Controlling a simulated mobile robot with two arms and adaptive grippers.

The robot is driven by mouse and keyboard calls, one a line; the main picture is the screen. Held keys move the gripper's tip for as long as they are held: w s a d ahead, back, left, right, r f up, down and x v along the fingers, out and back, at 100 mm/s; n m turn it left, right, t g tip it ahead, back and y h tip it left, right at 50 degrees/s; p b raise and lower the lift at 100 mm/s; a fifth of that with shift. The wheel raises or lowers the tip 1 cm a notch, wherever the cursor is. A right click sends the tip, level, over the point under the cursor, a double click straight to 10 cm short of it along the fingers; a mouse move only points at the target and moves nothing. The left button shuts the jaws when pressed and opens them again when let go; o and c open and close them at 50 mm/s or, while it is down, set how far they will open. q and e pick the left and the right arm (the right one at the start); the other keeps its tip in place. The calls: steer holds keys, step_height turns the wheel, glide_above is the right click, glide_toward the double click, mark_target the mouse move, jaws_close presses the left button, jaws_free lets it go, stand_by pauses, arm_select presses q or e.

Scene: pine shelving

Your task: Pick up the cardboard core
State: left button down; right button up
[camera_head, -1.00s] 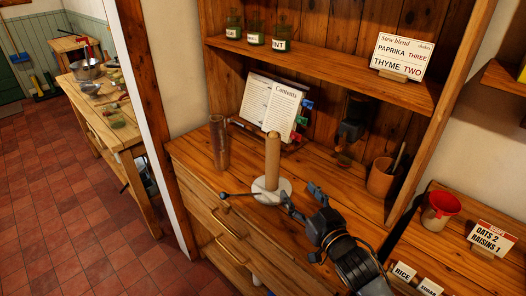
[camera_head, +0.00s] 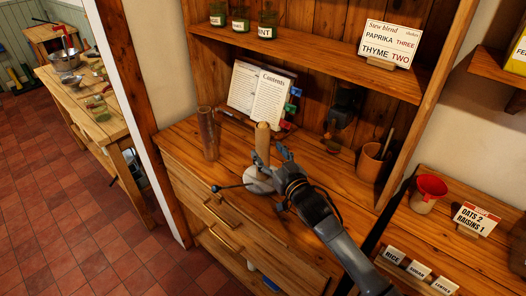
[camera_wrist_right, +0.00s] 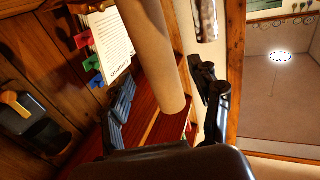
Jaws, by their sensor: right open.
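In the right wrist view the core (camera_wrist_right: 155,50) runs between the two spread fingers of the right gripper (camera_wrist_right: 163,85). Gaps show on both sides, so the fingers are open around it and not closed on it. My left gripper is not in view.
A tall brown tube (camera_head: 208,134) stands left of the core. An open book (camera_head: 259,94) with coloured tabs leans behind it. A dark rod (camera_head: 232,186) lies beside the base. A cup (camera_head: 371,163) stands to the right. A shelf (camera_head: 310,55) with jars hangs above.

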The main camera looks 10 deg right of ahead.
mark_target(266, 149)
steer(key=p+x, duration=0.1)
steer(key=x, duration=0.2)
steer(key=shift+w, duration=0.35)
steer(key=shift+w+a, duration=0.2)
steer(key=shift+w, duration=0.1)
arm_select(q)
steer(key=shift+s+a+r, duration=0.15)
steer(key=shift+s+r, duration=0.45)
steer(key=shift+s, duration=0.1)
arm_select(e)
steer(key=c, duration=1)
